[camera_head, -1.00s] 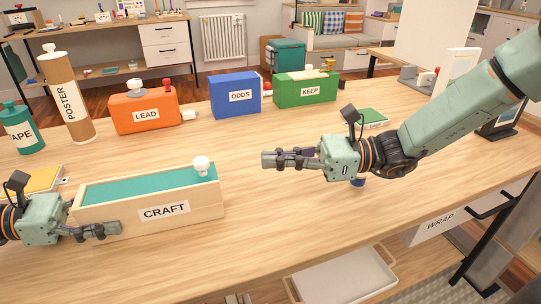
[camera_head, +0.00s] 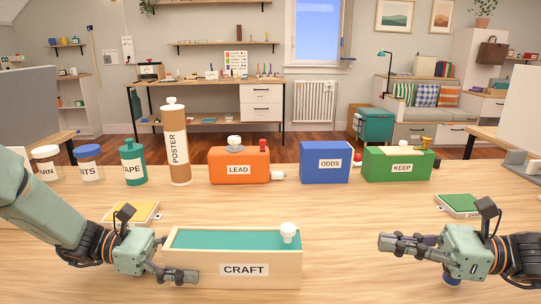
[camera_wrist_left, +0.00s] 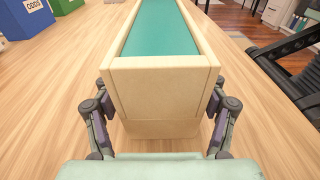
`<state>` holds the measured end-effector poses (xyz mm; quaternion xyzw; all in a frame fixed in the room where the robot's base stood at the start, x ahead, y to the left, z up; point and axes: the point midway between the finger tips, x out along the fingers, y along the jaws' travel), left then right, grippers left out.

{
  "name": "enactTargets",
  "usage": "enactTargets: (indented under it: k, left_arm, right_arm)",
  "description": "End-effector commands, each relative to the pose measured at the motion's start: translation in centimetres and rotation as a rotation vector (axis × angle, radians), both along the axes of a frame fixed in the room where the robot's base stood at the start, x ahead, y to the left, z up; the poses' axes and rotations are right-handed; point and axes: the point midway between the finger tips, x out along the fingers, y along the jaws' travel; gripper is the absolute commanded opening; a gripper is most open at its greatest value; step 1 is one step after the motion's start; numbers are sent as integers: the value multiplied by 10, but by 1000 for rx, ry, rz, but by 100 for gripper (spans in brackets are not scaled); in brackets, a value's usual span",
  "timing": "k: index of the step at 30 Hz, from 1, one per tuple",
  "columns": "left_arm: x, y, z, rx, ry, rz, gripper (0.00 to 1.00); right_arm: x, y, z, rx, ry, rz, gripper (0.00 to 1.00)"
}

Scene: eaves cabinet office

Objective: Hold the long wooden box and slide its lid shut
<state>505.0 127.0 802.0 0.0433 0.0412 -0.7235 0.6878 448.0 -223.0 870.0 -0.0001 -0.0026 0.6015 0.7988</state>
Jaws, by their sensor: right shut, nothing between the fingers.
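The long wooden box (camera_head: 190,274), pale and labelled CRAFT, sits on the table at front centre. A teal surface (camera_head: 225,240) spans its top between the rims, with a white knob (camera_head: 288,232) near the right end. The box also shows end-on in the left wrist view (camera_wrist_left: 160,90). My left gripper (camera_head: 172,262) is at the box's left end with a finger along each long side, closed against the walls. The far finger is partly hidden in the head view. My right gripper (camera_head: 385,243) is shut and empty, right of the box and apart from it.
Behind stand the orange LEAD box (camera_head: 239,178), blue ODDS box (camera_head: 325,175), green KEEP box (camera_head: 385,167) and POSTER tube (camera_head: 177,165). A yellow pad (camera_head: 130,213) lies behind my left gripper. The table between box and right gripper is clear.

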Motion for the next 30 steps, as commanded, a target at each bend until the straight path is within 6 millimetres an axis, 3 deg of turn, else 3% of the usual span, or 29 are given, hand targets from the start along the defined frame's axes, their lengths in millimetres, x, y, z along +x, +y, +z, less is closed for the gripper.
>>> enactTargets:
  k: [5,17,30]
  left_arm:
    - [0,0,0,0,0,0,90]
    - [1,5,1,0,-1,1,90]
    - [5,86,10,0,-2,3,90]
  right_arm:
    - [0,0,0,0,0,0,0]
    - [0,0,0,0,0,0,0]
    - [0,0,0,0,0,0,0]
